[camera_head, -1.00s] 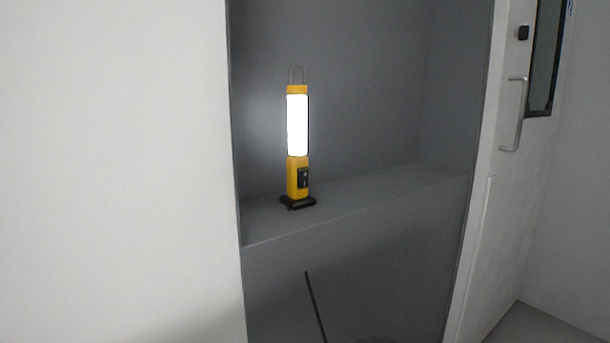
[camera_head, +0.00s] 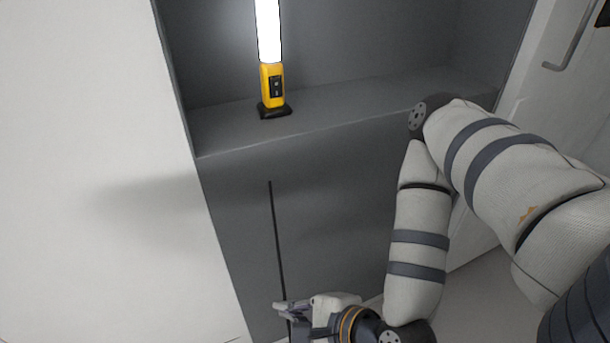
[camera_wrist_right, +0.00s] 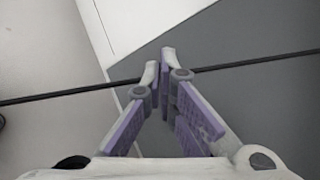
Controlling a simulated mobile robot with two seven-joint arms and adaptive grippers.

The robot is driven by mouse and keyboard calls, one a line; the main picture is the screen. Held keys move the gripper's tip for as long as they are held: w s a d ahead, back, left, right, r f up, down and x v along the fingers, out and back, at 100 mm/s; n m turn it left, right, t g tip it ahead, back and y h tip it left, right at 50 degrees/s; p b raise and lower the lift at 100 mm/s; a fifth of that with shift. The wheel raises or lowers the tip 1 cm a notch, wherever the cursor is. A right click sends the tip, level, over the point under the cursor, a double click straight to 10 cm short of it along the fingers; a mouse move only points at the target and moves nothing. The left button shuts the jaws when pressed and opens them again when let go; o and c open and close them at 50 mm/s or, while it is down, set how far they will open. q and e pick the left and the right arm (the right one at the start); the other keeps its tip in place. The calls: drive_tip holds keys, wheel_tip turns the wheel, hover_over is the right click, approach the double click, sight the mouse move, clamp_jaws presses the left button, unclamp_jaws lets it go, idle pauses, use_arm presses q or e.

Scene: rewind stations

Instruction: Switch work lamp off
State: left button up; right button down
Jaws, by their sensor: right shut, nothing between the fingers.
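The work lamp (camera_head: 272,85) stands upright on the grey shelf (camera_head: 340,112) of a recess. Its white tube is lit, and its top is cut off by the upper edge of the head view. A dark switch panel (camera_head: 276,86) is on the front of its yellow body. My right gripper (camera_head: 280,308) is low in the head view, well below the lamp and shelf, in front of the grey panel. Its fingertips meet in the right wrist view (camera_wrist_right: 165,62), shut and empty. My left gripper is not in view.
A thin dark rod (camera_head: 275,230) stands against the grey front below the shelf, passing behind my right gripper. A white wall (camera_head: 90,150) bounds the recess on the left. A white door with a handle (camera_head: 572,40) is at the right.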

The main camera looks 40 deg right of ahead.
sight(278, 84)
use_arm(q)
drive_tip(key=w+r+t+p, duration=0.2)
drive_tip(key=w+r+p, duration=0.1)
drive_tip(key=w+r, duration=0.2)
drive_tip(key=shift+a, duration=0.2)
use_arm(e)
drive_tip(key=w+d+r+m+t+h, duration=0.2)
drive_tip(key=r+m, duration=0.3)
drive_tip(key=r, duration=0.3)
drive_tip(key=w+d+r+m+t+h, duration=0.2)
drive_tip(key=w+d+r+m+t, duration=0.1)
drive_tip(key=r, duration=0.6)
drive_tip(key=w+d+r+m+t+h, duration=0.2)
drive_tip(key=d+r+m, duration=0.4)
drive_tip(key=r, duration=0.3)
drive_tip(key=shift+w+r+m+t+h, duration=0.15)
drive_tip(key=shift+w+m+t+h, duration=0.2)
drive_tip(key=shift+m+t+h, duration=0.4)
drive_tip(key=shift+d, duration=0.1)
